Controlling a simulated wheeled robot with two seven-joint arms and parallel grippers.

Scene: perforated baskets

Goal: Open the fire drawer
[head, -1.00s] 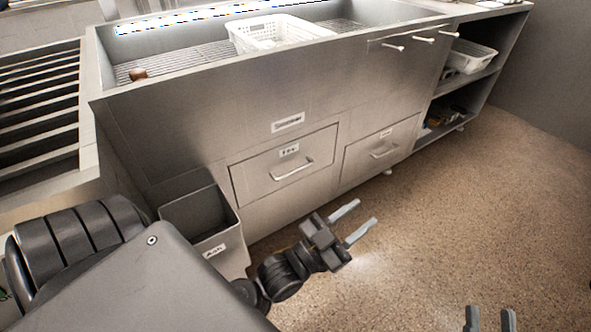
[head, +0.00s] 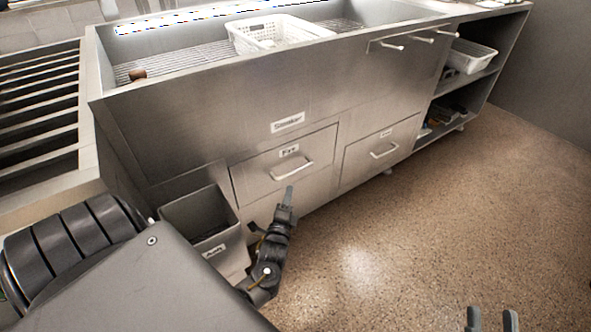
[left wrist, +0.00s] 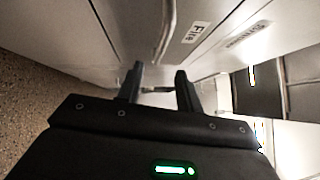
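The fire drawer (head: 250,178) is a steel front low on the cabinet, with a small label (head: 289,151) and a bar handle (head: 292,170). It looks shut. The label also shows in the left wrist view (left wrist: 195,33). My left gripper (head: 288,193) points at the drawer front, just below the handle in the head view. In the left wrist view its two fingers (left wrist: 160,80) are apart, with a thin bar-like piece (left wrist: 156,89) seen between them; I cannot tell whether they touch it. My right gripper (head: 491,318) is open and empty at the bottom edge.
A second drawer (head: 360,160) with a handle is to the right. An open grey bin (head: 228,250) labelled Ash stands left of my left gripper. A white perforated basket (head: 262,42) sits on top. The floor at right is clear.

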